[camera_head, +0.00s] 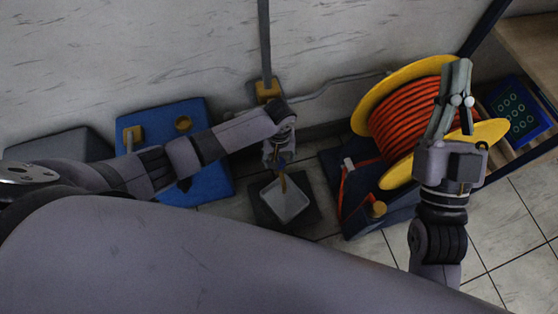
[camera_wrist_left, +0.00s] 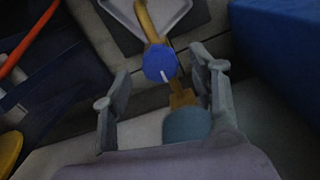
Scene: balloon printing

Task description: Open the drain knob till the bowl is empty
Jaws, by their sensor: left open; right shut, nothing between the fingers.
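The drain knob (camera_wrist_left: 160,62) is a round blue cap with a white mark, on a yellow pipe (camera_wrist_left: 147,18). My left gripper (camera_wrist_left: 163,70) is open, with its fingers on either side of the knob in the left wrist view; I see no grip on it. In the head view the left gripper (camera_head: 277,153) is by the wall and largely hides the knob. The pale square bowl (camera_head: 286,207) sits on the floor below the pipe spout; its fill level cannot be told. My right gripper (camera_head: 456,90) is shut and empty, in front of the cable reel.
A yellow reel of orange cable (camera_head: 412,112) stands on a dark blue base to the right. A blue panel (camera_head: 216,184) with yellow fittings is on the left, behind my left arm. A wooden shelf (camera_head: 530,45) is at far right. Tiled floor is clear at lower right.

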